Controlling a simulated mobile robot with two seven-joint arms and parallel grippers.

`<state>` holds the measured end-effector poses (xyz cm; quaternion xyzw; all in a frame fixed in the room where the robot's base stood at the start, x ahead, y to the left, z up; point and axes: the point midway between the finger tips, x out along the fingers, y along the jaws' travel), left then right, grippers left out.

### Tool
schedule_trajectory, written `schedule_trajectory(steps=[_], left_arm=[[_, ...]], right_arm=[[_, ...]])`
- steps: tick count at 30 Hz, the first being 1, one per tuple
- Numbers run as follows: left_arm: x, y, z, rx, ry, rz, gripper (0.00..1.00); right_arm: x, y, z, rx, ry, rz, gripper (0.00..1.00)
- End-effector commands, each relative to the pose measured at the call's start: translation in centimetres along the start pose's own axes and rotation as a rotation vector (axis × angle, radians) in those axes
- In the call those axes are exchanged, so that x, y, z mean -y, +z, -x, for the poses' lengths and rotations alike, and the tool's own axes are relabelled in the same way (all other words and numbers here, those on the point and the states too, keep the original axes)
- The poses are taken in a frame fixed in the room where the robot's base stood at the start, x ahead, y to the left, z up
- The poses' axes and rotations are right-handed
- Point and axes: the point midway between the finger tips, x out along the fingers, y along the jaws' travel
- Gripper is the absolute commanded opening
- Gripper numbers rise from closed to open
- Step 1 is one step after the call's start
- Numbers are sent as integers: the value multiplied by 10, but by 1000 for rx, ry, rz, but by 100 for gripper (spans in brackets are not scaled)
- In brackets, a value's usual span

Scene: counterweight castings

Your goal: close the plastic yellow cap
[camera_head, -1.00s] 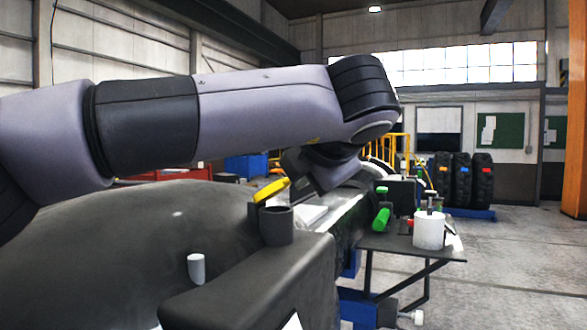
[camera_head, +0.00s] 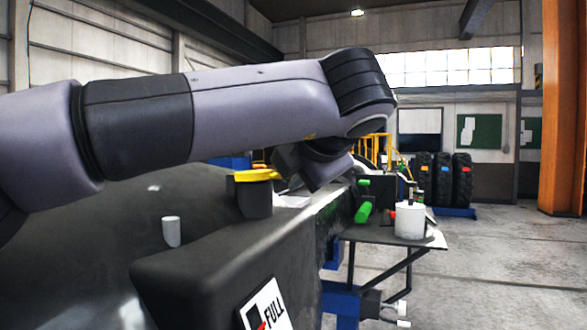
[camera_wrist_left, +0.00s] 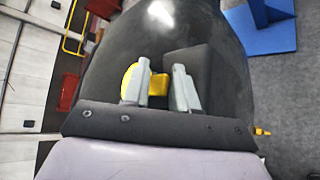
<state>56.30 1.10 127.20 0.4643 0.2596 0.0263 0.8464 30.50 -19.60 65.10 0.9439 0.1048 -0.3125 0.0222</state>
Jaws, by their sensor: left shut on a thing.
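The yellow cap (camera_head: 258,175) lies nearly level over the mouth of the upright black filler neck (camera_head: 255,202) on the large dark casting. I cannot tell if it is fully seated. My left gripper (camera_head: 281,170) is at the cap's right side, its fingers mostly hidden in the head view. In the left wrist view, its grey fingers (camera_wrist_left: 160,82) are shut on a yellow tab of the cap (camera_wrist_left: 158,90). The cap's round part shows left of the left finger. My right gripper is out of view.
A short grey post (camera_head: 171,232) stands on the casting left of the neck. A side table (camera_head: 425,238) at the right holds a white canister (camera_head: 409,221) and green-handled items (camera_head: 363,212). Several tyres stand farther back. Open floor lies at the right.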

Motion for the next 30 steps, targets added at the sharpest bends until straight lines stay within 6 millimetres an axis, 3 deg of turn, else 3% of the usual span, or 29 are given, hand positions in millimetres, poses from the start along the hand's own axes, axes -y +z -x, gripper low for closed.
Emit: schedule_trajectory(steps=[1,8,9,23,26,30], left_arm=[[8,-5,-4,-20,-20,-1,0],[7,-5,-5,-21,-20,0,0],[7,-5,-5,-21,-20,0,35],[2,-6,-5,-23,-13,5,35],[2,-5,2,-22,-11,5,35],[3,-3,24,-14,-11,3,35]], right_arm=[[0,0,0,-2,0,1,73],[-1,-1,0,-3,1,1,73],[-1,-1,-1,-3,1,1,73],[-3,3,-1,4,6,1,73],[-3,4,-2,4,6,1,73],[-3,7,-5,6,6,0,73]])
